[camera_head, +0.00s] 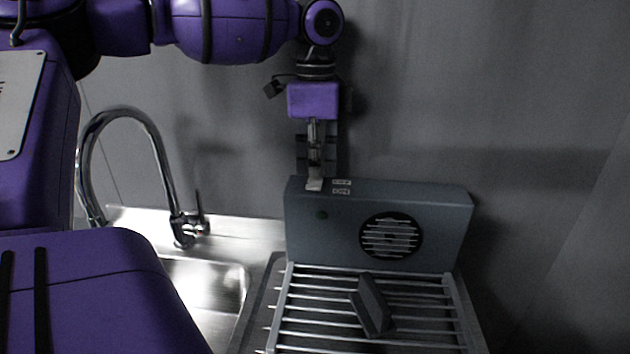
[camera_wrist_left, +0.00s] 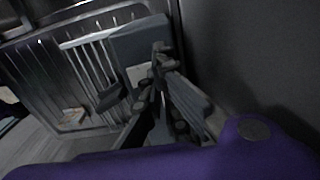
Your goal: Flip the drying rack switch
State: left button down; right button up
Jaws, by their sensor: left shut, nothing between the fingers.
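The drying rack (camera_head: 370,325) stands on the counter to the right of the sink. At its back is a grey-blue housing (camera_head: 440,210) with a round black vent and a small dark knob. A label on its top edge reads OFF and ON, upside down (camera_head: 341,186). My left gripper (camera_head: 315,184) is shut and empty, pointing down at the housing's top edge just left of the label. Its fingertips hide whatever is under them, so I cannot tell whether they touch the switch. In the left wrist view the shut fingers (camera_wrist_left: 160,105) overlap the housing. My right gripper is not in view.
A dark angular block (camera_head: 372,305) lies on the rack bars. A metal sink (camera_head: 205,290) with a tall curved faucet (camera_head: 150,130) is at the left. A grey wall stands close behind the housing. Free air lies above and right of it.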

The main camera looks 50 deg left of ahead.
pick_arm(q)
jog(key=shift+r+p, duration=0.85)
jog(key=shift+r, duration=2.45)
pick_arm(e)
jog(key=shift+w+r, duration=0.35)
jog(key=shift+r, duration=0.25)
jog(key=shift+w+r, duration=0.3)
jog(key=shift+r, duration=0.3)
pick_arm(q)
jog(key=shift+f, duration=0.1)
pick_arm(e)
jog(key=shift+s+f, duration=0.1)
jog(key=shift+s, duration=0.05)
